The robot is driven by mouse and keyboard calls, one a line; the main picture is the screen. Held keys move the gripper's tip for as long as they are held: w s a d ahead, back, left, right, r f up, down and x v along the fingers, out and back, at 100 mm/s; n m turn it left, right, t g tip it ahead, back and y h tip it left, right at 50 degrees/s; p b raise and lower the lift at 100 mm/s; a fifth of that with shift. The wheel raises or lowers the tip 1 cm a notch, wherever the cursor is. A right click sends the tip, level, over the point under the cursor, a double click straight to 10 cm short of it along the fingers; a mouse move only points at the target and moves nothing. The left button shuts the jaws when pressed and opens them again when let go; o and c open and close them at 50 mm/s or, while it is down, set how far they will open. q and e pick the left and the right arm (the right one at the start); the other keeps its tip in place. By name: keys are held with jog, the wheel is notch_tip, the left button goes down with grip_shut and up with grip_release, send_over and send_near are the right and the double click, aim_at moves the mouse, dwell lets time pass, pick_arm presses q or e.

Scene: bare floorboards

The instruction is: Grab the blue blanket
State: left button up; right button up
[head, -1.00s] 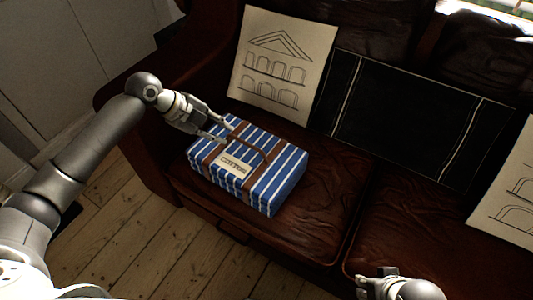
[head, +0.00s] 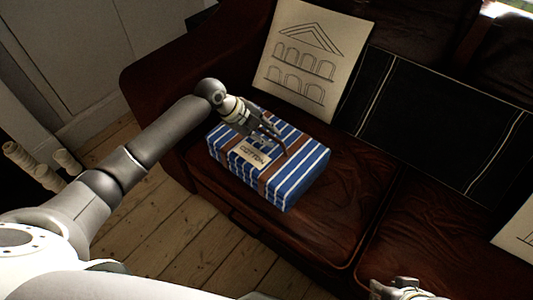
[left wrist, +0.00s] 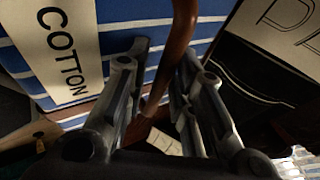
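The blue blanket (head: 300,180) is a folded, white-striped bundle with brown straps and a label reading COTTON, lying on the sofa seat. Its striped side and label also show in the left wrist view (left wrist: 150,12). My left gripper (head: 278,138) is over the top of the bundle, at its brown strap handle. In the left wrist view the fingers (left wrist: 165,50) stand apart, with the brown handle (left wrist: 178,45) passing between them; I cannot tell whether they touch it. My right gripper (head: 400,290) is partly visible at the bottom edge, its fingers unclear.
The bundle rests on a dark brown leather sofa (head: 290,235). A cream cushion with a building drawing (head: 305,60) and a black cushion with pale stripes (head: 430,120) lean behind it. Floorboards (head: 185,235) show in front. The seat right of the bundle is clear.

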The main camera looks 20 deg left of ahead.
pick_arm(q)
grip_shut()
dwell(0.4)
jog(key=shift+r, duration=0.25)
